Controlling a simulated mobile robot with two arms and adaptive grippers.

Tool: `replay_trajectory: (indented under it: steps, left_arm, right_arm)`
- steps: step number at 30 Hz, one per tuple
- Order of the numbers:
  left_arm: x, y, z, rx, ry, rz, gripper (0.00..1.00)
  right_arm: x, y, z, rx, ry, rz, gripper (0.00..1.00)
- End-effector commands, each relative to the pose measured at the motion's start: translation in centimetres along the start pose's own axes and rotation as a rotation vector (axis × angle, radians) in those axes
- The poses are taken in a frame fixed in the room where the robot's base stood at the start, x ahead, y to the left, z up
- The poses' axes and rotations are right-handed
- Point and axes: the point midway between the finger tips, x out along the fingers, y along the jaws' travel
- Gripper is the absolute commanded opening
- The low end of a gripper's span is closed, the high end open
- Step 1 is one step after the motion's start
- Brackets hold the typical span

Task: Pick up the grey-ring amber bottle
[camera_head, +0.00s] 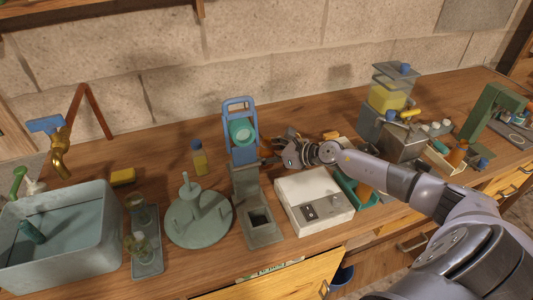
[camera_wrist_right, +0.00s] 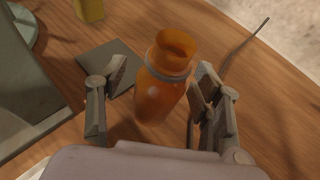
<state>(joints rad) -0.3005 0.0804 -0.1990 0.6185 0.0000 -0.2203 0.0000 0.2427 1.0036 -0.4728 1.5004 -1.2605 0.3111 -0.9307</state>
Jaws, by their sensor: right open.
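The amber bottle (camera_wrist_right: 160,88) with a grey ring around its neck stands upright on the wooden counter in the right wrist view. Its mouth is open at the top. My right gripper (camera_wrist_right: 155,92) is open, with one finger to each side of the bottle. A gap shows on the left, and the right finger is close to the bottle; I cannot tell whether it touches. In the head view my right gripper (camera_head: 273,149) is low over the counter, right of the blue-framed device, and hides most of the bottle there. My left gripper is not in view.
A white box with a dark panel (camera_head: 314,203) stands in front of my right gripper. The blue-framed device (camera_head: 240,135) is close on its left. Other amber bottles (camera_head: 457,153) stand further right. A grey basin (camera_head: 60,240) is at far left.

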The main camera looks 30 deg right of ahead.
Motion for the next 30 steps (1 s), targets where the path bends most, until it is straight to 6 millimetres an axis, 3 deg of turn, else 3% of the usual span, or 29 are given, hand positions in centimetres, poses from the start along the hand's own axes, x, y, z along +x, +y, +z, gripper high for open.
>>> replay_trajectory:
  steps: [3,27,30]
  left_arm:
    - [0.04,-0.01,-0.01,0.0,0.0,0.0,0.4]
    - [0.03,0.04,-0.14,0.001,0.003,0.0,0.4]
    - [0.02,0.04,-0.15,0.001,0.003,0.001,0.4]
  right_arm:
    - [-0.02,0.0,-0.06,0.0,0.001,0.0,0.6]
    - [-0.05,-0.01,-0.04,0.0,0.0,0.0,0.07]
    - [-0.06,-0.03,0.02,0.0,-0.001,0.0,0.04]
